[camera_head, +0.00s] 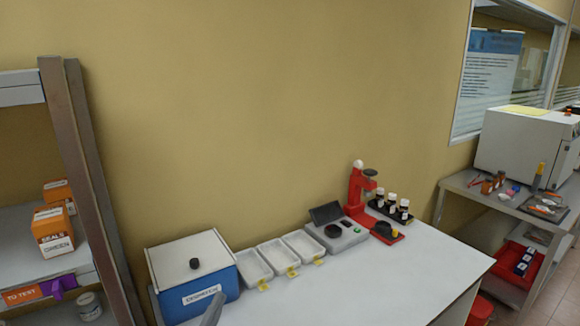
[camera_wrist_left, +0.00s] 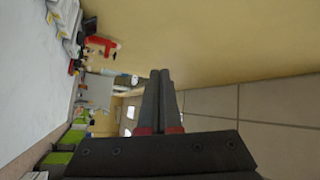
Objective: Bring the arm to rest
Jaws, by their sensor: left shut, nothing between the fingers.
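My left gripper (camera_wrist_left: 159,102) shows in the left wrist view with its two dark fingers pressed together and nothing between them. It is apart from the table and the things on it. In the head view a grey tip of my left gripper (camera_head: 213,310) shows at the bottom edge, in front of the blue box; the rest of the arm is out of frame. My right gripper is in neither view.
A white table (camera_head: 350,285) holds a blue box (camera_head: 205,290) with a white lid, several white trays (camera_head: 270,256), a grey device (camera_head: 338,240), a red stand (camera_head: 357,190) and dark bottles (camera_head: 392,205). A shelf (camera_head: 85,258) stands left. The table's front is clear.

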